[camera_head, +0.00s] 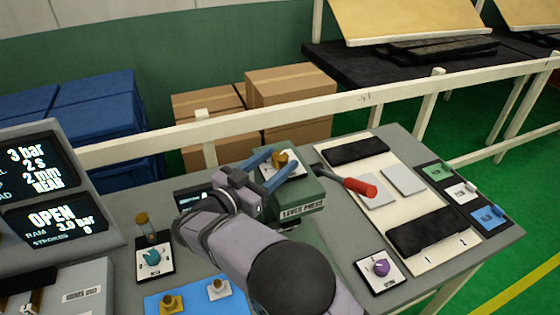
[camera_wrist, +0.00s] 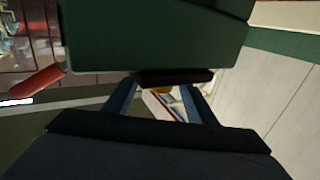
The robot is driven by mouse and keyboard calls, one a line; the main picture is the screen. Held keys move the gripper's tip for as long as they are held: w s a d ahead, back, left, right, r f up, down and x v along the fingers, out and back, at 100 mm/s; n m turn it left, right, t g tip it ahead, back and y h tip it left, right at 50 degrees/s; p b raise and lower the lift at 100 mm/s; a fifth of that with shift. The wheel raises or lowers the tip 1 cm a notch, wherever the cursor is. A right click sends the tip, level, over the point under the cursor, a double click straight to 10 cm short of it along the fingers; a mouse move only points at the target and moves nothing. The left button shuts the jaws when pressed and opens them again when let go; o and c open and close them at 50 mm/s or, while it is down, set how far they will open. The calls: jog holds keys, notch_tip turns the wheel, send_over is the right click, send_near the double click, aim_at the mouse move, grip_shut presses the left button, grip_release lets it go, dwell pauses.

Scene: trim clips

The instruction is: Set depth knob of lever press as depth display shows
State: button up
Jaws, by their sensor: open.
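The green lever press (camera_head: 300,192) stands mid-bench, with its name on the front and a red-tipped lever (camera_head: 360,188) to the right. A brass-coloured knob (camera_head: 279,158) sits on a white dial plate at its top. My gripper (camera_head: 283,165) has its blue fingers spread at this knob, one on either side; contact cannot be told. In the wrist view, the press body (camera_wrist: 150,35) fills the top, and a bit of brass colour (camera_wrist: 162,90) shows between the fingers (camera_wrist: 160,98). A small dark display (camera_head: 188,198) is partly hidden by my arm; its reading is illegible.
A left panel (camera_head: 40,165) reads 3 bar, 2 s, 2 mm, and OPEN, 3.0 bar below. A teal knob (camera_head: 151,257) and a purple knob (camera_head: 381,267) stand on the bench. A cream board (camera_head: 415,205) with pads lies right; a rail (camera_head: 300,112) runs behind.

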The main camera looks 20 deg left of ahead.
aim_at(275, 163)
jog(key=shift+b+v, duration=1)
jog(key=shift+v, duration=1.7)
